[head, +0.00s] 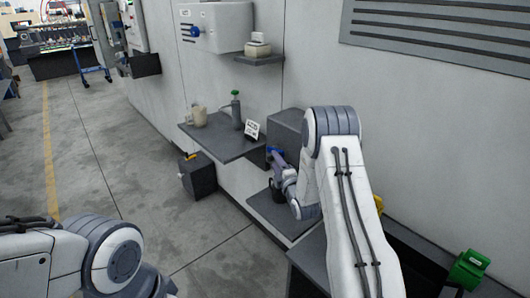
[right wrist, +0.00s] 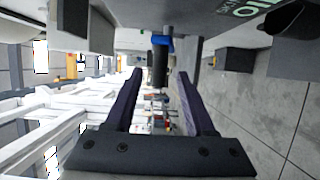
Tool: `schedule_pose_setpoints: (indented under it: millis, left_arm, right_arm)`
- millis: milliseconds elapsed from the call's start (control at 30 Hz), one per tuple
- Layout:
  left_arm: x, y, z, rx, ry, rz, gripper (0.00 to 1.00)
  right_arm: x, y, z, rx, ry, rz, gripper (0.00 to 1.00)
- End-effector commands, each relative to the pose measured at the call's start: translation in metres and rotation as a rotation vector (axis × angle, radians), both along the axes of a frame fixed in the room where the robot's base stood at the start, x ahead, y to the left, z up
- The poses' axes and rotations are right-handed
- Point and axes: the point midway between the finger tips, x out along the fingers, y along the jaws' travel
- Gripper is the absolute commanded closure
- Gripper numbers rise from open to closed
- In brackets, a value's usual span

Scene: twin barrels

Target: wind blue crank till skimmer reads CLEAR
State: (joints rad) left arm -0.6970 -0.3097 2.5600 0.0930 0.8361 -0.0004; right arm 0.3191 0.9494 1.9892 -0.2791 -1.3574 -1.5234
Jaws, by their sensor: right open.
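The blue crank (head: 274,150) is on the side of a grey box (head: 287,126) against the wall. In the right wrist view the blue crank arm (right wrist: 165,43) carries a black handle (right wrist: 160,66), which lies between my finger tips with a gap on both sides. My right gripper (right wrist: 160,74) is open around the handle and holds nothing. In the head view my right gripper (head: 274,163) is small and partly hidden by its wrist. The grey panel in the right wrist view has partly cut-off lettering; I see no CLEAR reading. Only my left arm shows, not its gripper.
A grey shelf (head: 232,146) beside the box holds a beige jug (head: 199,116), a spray bottle (head: 236,110) and a small white sign (head: 252,130). A dark bin (head: 198,176) stands on the floor below. A green object (head: 468,270) is at the lower right. The floor at left is clear.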

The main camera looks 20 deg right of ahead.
Motion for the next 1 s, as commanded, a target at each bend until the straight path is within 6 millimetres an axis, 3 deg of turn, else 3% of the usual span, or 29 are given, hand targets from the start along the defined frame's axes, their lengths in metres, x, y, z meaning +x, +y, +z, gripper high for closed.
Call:
schedule_pose_setpoints:
  millis: [100, 333, 767, 800, 933, 1000]
  left_arm:
    - [0.000, 0.000, 0.007, 0.000, 0.000, 0.000, 0.50]
    - [0.000, 0.000, 0.011, 0.000, 0.000, 0.000, 0.50]
    - [0.000, 0.000, 0.012, 0.000, 0.000, 0.000, 0.50]
    - [0.000, 0.000, 0.012, 0.000, 0.000, 0.000, 0.50]
    - [0.000, 0.000, 0.012, 0.000, 0.000, 0.000, 0.50]
    - [0.000, 0.000, 0.012, 0.000, 0.000, 0.000, 0.50]
  right_arm:
    - [0.023, 0.000, 0.001, 0.000, -0.002, 0.001, 0.45]
    - [0.055, -0.001, 0.000, 0.001, -0.002, 0.002, 0.45]
    - [0.066, 0.000, -0.001, 0.001, -0.001, 0.002, 0.45]
    - [0.066, 0.000, -0.001, 0.001, -0.001, 0.002, 0.49]
    - [0.066, 0.000, -0.001, 0.001, -0.001, 0.002, 0.99]
    - [0.066, 0.000, -0.001, 0.001, -0.001, 0.002, 1.00]
